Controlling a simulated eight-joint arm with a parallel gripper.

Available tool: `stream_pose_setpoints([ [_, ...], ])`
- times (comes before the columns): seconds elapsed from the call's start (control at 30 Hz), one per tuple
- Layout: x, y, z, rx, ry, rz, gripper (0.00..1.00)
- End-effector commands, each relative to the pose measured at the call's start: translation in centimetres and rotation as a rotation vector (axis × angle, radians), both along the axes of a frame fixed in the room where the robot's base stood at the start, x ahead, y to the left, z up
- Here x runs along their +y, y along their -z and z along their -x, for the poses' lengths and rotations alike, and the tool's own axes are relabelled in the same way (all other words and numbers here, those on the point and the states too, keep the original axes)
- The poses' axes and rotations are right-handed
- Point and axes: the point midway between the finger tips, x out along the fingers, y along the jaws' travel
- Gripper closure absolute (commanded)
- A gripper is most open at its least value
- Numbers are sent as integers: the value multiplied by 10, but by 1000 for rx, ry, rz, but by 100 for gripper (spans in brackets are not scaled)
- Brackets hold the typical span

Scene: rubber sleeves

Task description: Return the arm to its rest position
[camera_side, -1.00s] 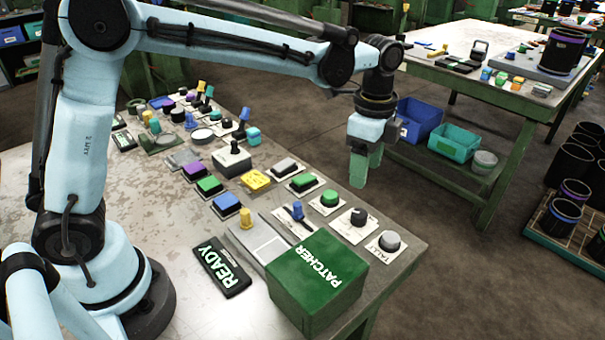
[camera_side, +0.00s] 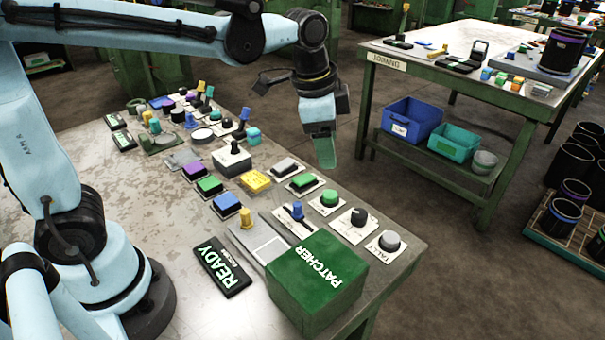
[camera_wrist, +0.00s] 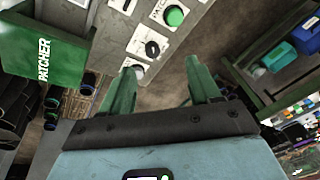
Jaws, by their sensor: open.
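My gripper (camera_side: 325,150) hangs fingers down in the side view, beyond the far edge of the bench and above the floor, behind the row of buttons. It has green fingers and a pale blue body. In the wrist view my gripper (camera_wrist: 163,85) shows its two fingers spread apart with nothing between them. In the side view one finger largely hides the other.
The bench (camera_side: 180,305) bears several buttons, a READY sign (camera_side: 222,266) and a green PATCHER box (camera_side: 318,280). Behind it stands a second table (camera_side: 470,85) with a blue bin (camera_side: 412,120) and a teal bin (camera_side: 454,142) on its shelf. Floor lies open between them.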

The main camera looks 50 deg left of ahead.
Motion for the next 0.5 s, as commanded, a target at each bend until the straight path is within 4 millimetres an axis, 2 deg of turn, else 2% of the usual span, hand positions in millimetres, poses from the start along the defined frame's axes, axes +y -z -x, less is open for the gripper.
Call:
stream_pose_setpoints([
  [0.03,8,-1,11,-30,-67,18,38],
  [0.23,31,1,45,-151,-326,104,38],
  [0.5,54,18,83,-297,-627,236,38],
])
